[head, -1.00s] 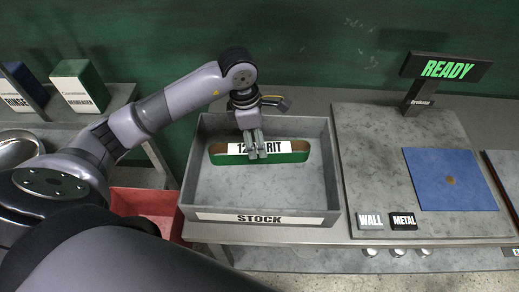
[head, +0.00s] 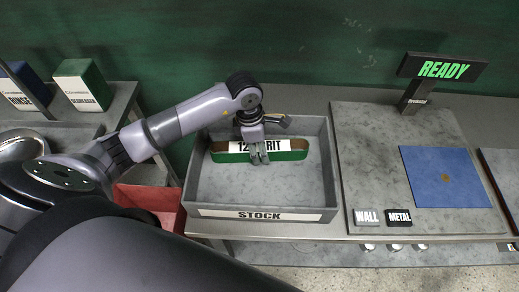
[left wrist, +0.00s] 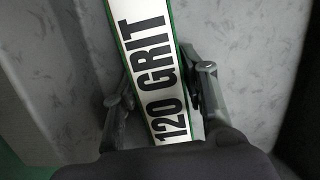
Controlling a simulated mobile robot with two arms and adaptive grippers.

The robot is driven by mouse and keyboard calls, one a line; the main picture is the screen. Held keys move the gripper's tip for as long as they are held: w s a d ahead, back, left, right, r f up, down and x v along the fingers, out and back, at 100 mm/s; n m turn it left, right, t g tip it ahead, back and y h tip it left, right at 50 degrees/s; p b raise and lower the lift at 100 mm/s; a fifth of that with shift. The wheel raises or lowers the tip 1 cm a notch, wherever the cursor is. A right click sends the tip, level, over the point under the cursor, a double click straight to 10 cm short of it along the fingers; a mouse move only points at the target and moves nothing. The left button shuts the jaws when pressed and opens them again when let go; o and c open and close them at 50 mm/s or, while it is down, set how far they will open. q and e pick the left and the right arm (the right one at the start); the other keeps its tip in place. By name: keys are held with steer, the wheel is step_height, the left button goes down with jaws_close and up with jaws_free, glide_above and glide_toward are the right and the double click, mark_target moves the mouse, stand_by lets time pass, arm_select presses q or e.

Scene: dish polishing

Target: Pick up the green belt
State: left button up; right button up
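The green belt (head: 288,156) is a loop with a brown inner side and a white "120 GRIT" label. It lies in the back part of the grey STOCK bin (head: 262,215). My left gripper (head: 259,159) points down over the belt's middle and hides part of the label. In the left wrist view the belt (left wrist: 148,60) runs between the two fingers of the gripper (left wrist: 157,85). The fingers are apart, one on each side of the belt's width, and look open. Contact with the belt cannot be told. My right gripper is not in view.
A red bin (head: 150,200) is at left. The stock bin's walls surround the gripper.

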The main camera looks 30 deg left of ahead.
arm_select(q)
steer(key=c, duration=0.8)
steer(key=shift+c, duration=0.2)
steer(key=shift+r, duration=0.15)
